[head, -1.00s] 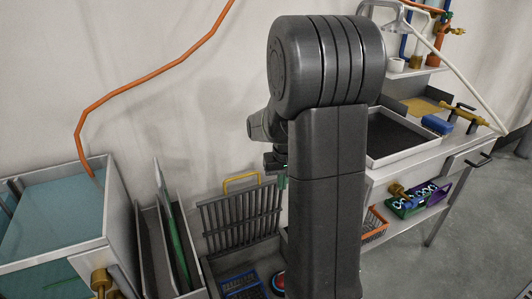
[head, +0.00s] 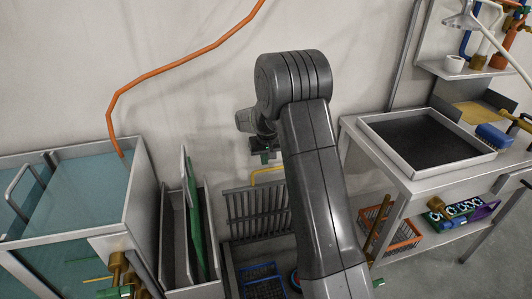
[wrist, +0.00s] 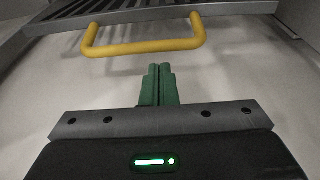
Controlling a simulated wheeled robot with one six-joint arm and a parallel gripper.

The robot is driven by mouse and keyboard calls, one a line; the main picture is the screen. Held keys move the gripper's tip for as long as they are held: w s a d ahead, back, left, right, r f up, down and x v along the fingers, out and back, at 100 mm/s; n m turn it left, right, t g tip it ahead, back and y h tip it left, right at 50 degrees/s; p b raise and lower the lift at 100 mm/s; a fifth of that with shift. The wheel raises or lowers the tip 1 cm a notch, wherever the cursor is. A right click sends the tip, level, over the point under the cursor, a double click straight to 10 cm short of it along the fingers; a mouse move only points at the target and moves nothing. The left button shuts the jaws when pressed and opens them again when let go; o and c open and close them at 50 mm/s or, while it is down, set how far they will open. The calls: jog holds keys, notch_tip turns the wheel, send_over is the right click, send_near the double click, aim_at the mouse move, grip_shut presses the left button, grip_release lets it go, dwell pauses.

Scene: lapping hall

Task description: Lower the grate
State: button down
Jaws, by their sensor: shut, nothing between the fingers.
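The grate (head: 258,212) is a dark barred panel standing upright against the wall, low in the middle of the head view. Its yellow handle (head: 268,172) sticks up from its top edge, partly hidden by my arm. In the wrist view the yellow handle (wrist: 146,47) crosses the upper part, with the grate's bars (wrist: 120,14) behind it. My gripper (wrist: 158,72) has its green fingers together and empty, pointing at the handle with a gap between. In the head view my gripper (head: 265,158) is just above the handle.
A blue basket (head: 262,282) lies low in front of the grate. A narrow bin (head: 172,235) with upright boards and a water tank (head: 135,200) stand left. At right is a bench with a black-bottomed tray (head: 430,140) and an orange basket (head: 400,238) below.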

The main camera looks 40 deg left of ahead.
jog(key=shift+x, duration=1.25)
